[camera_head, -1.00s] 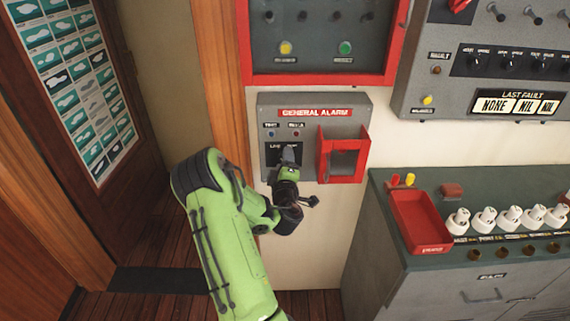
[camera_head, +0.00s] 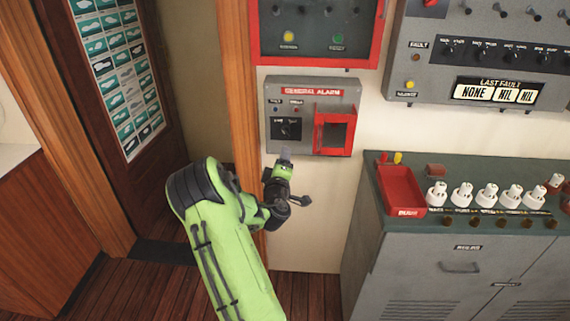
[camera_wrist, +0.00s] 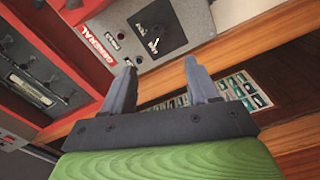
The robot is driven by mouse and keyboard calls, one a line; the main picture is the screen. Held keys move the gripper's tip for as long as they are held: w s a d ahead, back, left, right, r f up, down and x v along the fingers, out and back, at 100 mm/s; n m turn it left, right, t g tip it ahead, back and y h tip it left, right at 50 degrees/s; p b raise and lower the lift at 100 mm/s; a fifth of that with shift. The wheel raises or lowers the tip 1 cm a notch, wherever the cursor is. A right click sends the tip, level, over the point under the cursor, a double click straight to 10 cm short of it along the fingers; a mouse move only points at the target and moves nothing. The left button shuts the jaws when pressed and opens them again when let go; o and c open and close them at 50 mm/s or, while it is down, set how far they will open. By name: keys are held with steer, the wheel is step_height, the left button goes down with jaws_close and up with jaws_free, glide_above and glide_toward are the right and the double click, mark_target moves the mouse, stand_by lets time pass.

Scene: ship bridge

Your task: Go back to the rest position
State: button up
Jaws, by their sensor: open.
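My gripper (camera_head: 285,154) is at the end of my green arm, just below the general alarm box (camera_head: 308,84) in the head view. In the wrist view my gripper (camera_wrist: 165,85) has its two grey fingers spread apart with nothing between them. The alarm box (camera_wrist: 150,30) shows beyond the fingers, with its dark switch plate in view and apart from them. On the box, the red frame (camera_head: 333,112) is at the right and the black switch plate (camera_head: 286,128) at the lower left.
A grey cabinet (camera_head: 460,250) stands at the right, with a red tray (camera_head: 402,190) and several white plugs (camera_head: 487,196) on top. A red-framed panel (camera_head: 318,62) hangs above the alarm box. A wooden door with a poster (camera_head: 120,75) is at the left. Wooden floor (camera_head: 130,290) shows below.

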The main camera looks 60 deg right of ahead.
stand_by(0.4)
steer(key=a+r+m+y, duration=0.3)
steer(key=a+r+y, duration=0.15)
steer(key=a, duration=0.95)
steer(key=a+r+m+y, duration=0.3)
steer(key=a+y, duration=0.3)
steer(key=a, duration=0.8)
steer(key=s+a+n+g+y, duration=0.1)
steer(key=s+a+n+y, duration=0.1)
steer(key=s+a, duration=0.5)
steer(key=s+a+n+g+y, duration=0.1)
steer(key=s+a+n+y, duration=0.1)
steer(key=s+a, duration=0.5)
steer(key=a+y, duration=0.1)
steer(key=a, duration=0.4)
steer(key=shift+r+n+y+p, duration=0.3)
steer(key=shift+y+p, duration=0.05)
steer(key=shift+s+a, duration=0.1)
steer(key=shift+s, duration=0.05)
